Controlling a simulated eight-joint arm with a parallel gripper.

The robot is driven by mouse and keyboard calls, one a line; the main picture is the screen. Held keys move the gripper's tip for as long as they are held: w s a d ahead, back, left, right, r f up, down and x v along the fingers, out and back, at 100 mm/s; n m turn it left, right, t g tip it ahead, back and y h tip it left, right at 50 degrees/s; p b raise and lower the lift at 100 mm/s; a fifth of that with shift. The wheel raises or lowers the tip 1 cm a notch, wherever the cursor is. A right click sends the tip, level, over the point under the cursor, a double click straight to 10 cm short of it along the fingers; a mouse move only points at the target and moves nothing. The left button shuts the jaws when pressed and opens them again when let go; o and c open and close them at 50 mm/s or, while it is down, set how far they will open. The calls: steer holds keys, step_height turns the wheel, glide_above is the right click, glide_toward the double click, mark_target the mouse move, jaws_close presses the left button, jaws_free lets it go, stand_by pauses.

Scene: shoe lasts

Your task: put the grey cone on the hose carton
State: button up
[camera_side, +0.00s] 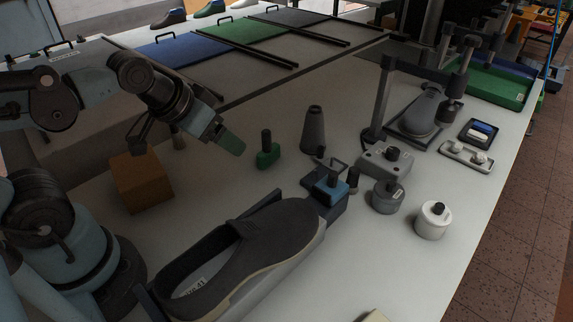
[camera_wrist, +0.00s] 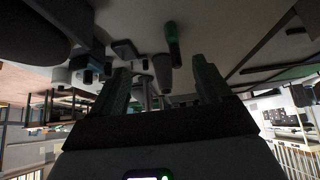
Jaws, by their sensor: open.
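The grey cone (camera_side: 313,132) stands upright on the white table, right of my gripper (camera_side: 230,143) and apart from it. A plain brown box (camera_side: 141,182), which looks like the hose carton, sits on the table below my forearm at the left. Its top looks bare, though an arm part overlaps its back edge. In the wrist view the cone (camera_wrist: 162,72) shows between and beyond the two green fingers of my gripper (camera_wrist: 163,78). The fingers are apart with nothing between them. The carton cannot be made out in the wrist view.
A green knobbed piece (camera_side: 267,152) stands between my gripper and the cone. A dark shoe (camera_side: 270,238) fills the front. A blue-topped block (camera_side: 329,190), a grey pot (camera_side: 387,196) and a white pot (camera_side: 432,219) stand to the right. A dark post stand (camera_side: 381,95) rises behind.

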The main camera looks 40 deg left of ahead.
stand_by(0.3)
steer(key=m+t+h, duration=0.3)
steer(key=m+h, duration=0.1)
glide_toward(320, 112)
steer(key=shift+m, duration=0.3)
steer(key=shift+a+x, duration=0.2)
steer(key=shift+x, duration=0.95)
steer(key=shift+a+x, duration=0.2)
steer(key=shift+x, duration=0.9)
steer(key=shift+a+x, duration=0.2)
steer(key=shift+x, duration=0.95)
steer(key=shift+a+x, duration=0.2)
steer(key=shift+x, duration=1.2)
steer(key=shift+a+x, duration=0.2)
steer(key=shift+x, duration=1.2)
steer(key=shift+w+f, duration=0.1)
jaws_close()
